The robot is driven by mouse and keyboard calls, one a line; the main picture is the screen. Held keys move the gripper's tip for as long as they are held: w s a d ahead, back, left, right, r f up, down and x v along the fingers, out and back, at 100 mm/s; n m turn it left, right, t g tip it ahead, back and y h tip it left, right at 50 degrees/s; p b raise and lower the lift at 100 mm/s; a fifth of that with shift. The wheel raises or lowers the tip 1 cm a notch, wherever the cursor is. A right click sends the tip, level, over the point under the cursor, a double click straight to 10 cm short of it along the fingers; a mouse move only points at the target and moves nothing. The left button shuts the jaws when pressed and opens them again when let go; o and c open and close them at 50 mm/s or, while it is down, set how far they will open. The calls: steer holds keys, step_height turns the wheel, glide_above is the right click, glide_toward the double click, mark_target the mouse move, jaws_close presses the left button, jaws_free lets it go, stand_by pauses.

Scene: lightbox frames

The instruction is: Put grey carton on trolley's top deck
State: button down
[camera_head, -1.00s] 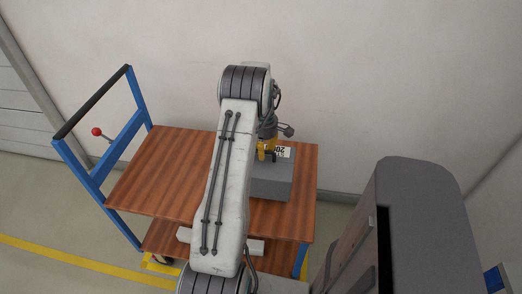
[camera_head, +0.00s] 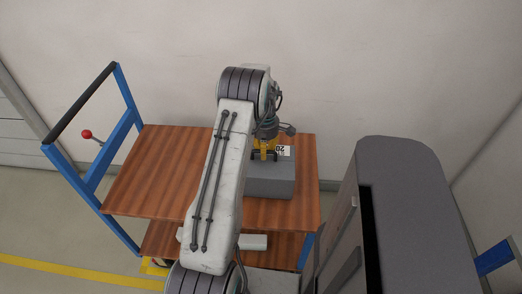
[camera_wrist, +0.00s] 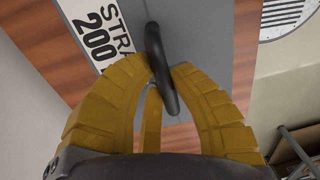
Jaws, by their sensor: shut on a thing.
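The grey carton (camera_head: 270,182) is a box with a white label and a dark handle on top. It is over the right half of the trolley's brown wooden top deck (camera_head: 150,180); whether its base touches the wood is hard to tell. My gripper (camera_head: 264,154), with yellow fingers, is above the carton and shut on its handle. In the wrist view, the fingers (camera_wrist: 165,75) close around the dark handle, and the carton's grey top (camera_wrist: 205,35) shows with part of its label. My arm hides the middle of the deck.
The trolley has a blue push frame (camera_head: 125,130) at its left end, with a red ball knob (camera_head: 87,134) beside it. A lower deck (camera_head: 160,240) lies beneath. A pale wall (camera_head: 400,70) stands close behind. The deck's left part is bare.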

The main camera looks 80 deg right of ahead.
steer(key=c, duration=1.7)
jaws_free()
steer(key=shift+f, duration=0.1)
steer(key=o, duration=0.5)
steer(key=r, duration=1.2)
steer(key=shift+d+r+b, duration=0.15)
steer(key=shift+d+b, duration=0.1)
steer(key=shift+b, duration=0.05)
